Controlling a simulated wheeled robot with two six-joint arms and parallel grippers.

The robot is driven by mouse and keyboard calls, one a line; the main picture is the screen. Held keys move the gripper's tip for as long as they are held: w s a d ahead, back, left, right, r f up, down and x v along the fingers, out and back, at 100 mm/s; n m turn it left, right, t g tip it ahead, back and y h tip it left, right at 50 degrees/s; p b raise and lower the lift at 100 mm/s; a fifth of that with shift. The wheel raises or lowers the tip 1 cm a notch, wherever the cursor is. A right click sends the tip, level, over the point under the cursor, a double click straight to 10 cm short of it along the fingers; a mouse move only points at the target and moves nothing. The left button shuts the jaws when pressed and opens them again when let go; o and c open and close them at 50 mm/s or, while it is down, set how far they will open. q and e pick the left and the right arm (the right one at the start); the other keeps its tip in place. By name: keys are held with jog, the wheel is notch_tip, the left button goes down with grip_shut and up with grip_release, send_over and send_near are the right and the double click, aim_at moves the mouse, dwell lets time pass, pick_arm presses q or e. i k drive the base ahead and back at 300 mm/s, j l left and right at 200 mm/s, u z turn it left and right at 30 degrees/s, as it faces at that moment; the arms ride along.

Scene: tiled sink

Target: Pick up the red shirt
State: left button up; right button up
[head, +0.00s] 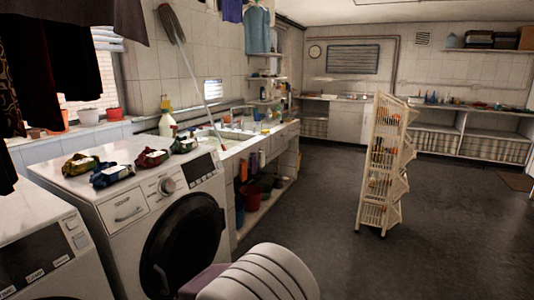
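The red shirt (152,157) is a small dark red folded bundle with a pale patch on top. It lies on top of the white washing machine (128,205), toward the back right of its top. Neither of my grippers shows in the head view.
A second white machine (38,240) stands at the left. A white ribbed rounded object (262,276) is at the bottom centre. A shelf rack (383,165) stands on open floor.

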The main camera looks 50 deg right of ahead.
aim_at(149, 158)
jog(key=z, duration=0.9)
